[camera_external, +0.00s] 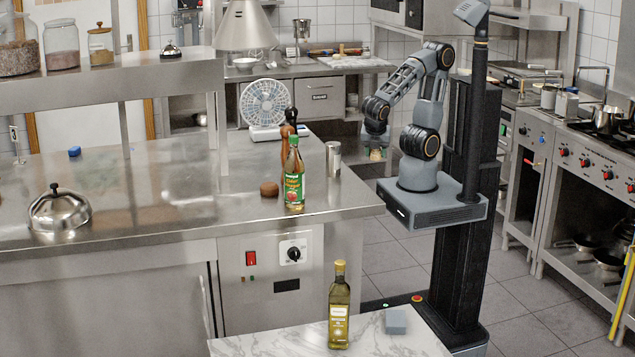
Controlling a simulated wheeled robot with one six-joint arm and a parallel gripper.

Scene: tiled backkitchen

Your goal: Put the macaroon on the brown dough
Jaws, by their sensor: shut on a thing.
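The brown dough (269,189) is a small round brown lump on the steel counter, left of the green-labelled bottle. My gripper (376,149) hangs pointing down beyond the counter's right end, to the right of the dough and clear of it. It is shut on a small tan thing, the macaroon (375,155), which shows just below the fingers. The macaroon is tiny in this view and its details cannot be made out.
A fan (265,104) is behind. An oil bottle (339,308) stands on the marble table (270,342).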

